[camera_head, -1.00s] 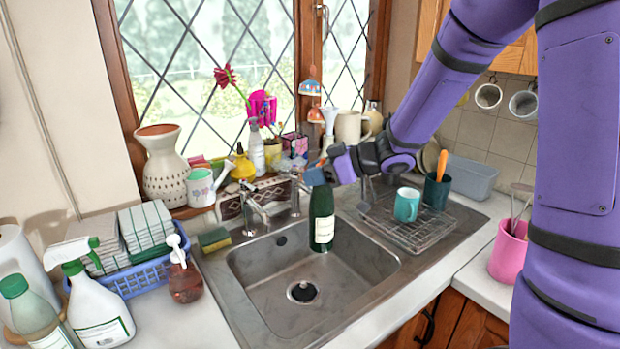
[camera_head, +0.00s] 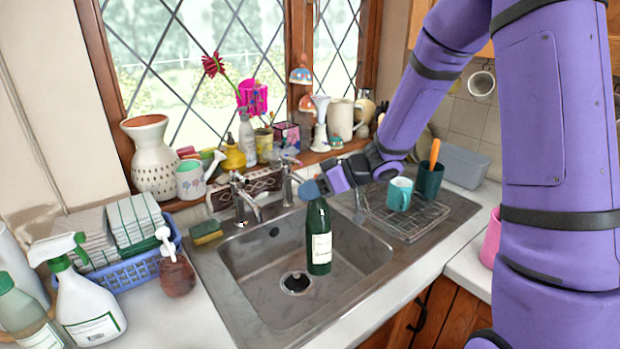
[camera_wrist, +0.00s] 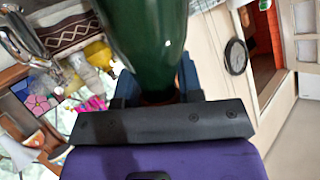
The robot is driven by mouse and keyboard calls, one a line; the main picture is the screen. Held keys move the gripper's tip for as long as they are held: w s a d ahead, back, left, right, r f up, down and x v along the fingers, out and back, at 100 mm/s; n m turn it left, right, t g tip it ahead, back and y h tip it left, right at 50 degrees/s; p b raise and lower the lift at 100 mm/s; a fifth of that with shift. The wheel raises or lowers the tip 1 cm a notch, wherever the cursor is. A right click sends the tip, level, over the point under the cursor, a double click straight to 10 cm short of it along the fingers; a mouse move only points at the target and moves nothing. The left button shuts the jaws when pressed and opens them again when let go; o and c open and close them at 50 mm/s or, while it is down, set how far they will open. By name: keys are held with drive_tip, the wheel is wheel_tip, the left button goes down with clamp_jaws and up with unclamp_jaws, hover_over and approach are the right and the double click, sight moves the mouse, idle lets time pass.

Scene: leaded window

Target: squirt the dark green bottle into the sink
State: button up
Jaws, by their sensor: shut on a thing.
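The dark green bottle (camera_head: 319,250) has a pale label and hangs upright over the sink (camera_head: 252,282), in front of its back right part. My gripper (camera_head: 316,188) is shut on the bottle near its top. In the wrist view the green bottle (camera_wrist: 150,40) fills the upper middle, between the blue fingertips of my gripper (camera_wrist: 158,85). The bottle's nozzle or cap is hidden by the gripper. The drain (camera_head: 296,283) shows to the left of the bottle's lower end.
Taps (camera_head: 245,200) stand behind the sink. A wire rack (camera_head: 415,218) with a teal mug (camera_head: 399,193) is on the right. A blue basket (camera_head: 125,270), a white spray bottle (camera_head: 85,305) and a brown soap dispenser (camera_head: 177,274) stand on the left. The basin is otherwise empty.

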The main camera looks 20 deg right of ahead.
sight(311, 222)
drive_tip(key=f, duration=0.1)
drive_tip(key=f+m+g, duration=0.1)
drive_tip(key=shift+s+f, duration=0.25)
drive_tip(key=shift+f, duration=0.05)
drive_tip(key=f+m+g, duration=0.1)
drive_tip(key=s+f+m, duration=0.1)
drive_tip(key=f, duration=0.1)
drive_tip(key=f+g, duration=0.1)
drive_tip(key=f, duration=0.1)
drive_tip(key=shift+s+a+f+m+g+y, duration=0.15)
drive_tip(key=shift+a+f+m+g+y, duration=0.15)
drive_tip(key=shift+m+y, duration=0.1)
wheel_tip(311, 222, down, 11)
drive_tip(key=m+g+y, duration=0.4)
drive_tip(key=m+g, duration=0.2)
drive_tip(key=m, duration=0.2)
drive_tip(key=shift+s+m, duration=0.4)
drive_tip(key=shift+s, duration=0.05)
drive_tip(key=shift+r, duration=0.1)
idle(1.2)
